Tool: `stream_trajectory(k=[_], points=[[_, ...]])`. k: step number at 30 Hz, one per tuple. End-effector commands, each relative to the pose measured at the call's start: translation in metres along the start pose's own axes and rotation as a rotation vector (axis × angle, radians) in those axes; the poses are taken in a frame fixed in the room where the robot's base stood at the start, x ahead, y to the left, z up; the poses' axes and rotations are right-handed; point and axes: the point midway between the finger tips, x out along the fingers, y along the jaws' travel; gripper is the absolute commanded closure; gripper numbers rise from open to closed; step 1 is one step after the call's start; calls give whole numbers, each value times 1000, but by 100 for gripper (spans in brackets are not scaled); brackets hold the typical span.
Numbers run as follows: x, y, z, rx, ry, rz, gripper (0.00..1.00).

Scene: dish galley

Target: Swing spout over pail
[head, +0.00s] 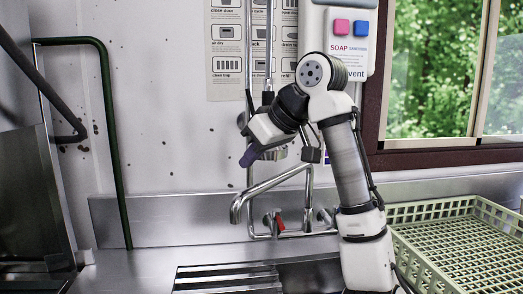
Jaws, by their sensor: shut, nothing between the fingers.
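The metal spout (270,185) rises from the wall tap behind the sink and slopes down to the left, its open end pointing down. A red tap handle (280,222) shows at its base. My gripper (246,159) is shut and empty, with its purple tips pointing down-left. In the picture it is above the spout's outer end, with a gap between them; the depth between them is hard to tell. I see no pail in this view. My arm covers part of the area right of the tap.
The steel sink (310,275) lies below, with metal slats (225,280) at its left. A pale green dish rack (460,250) stands at the right. A soap dispenser (350,45) and a vertical pipe (249,50) are on the wall. A dark green pipe (110,140) stands at left.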

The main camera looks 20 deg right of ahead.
Motion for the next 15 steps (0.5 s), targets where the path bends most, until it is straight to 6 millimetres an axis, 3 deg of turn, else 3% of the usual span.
stream_trajectory(k=[6,15], points=[[47,0,0,0,-2,-1,100],[28,0,31,1,0,2,100]])
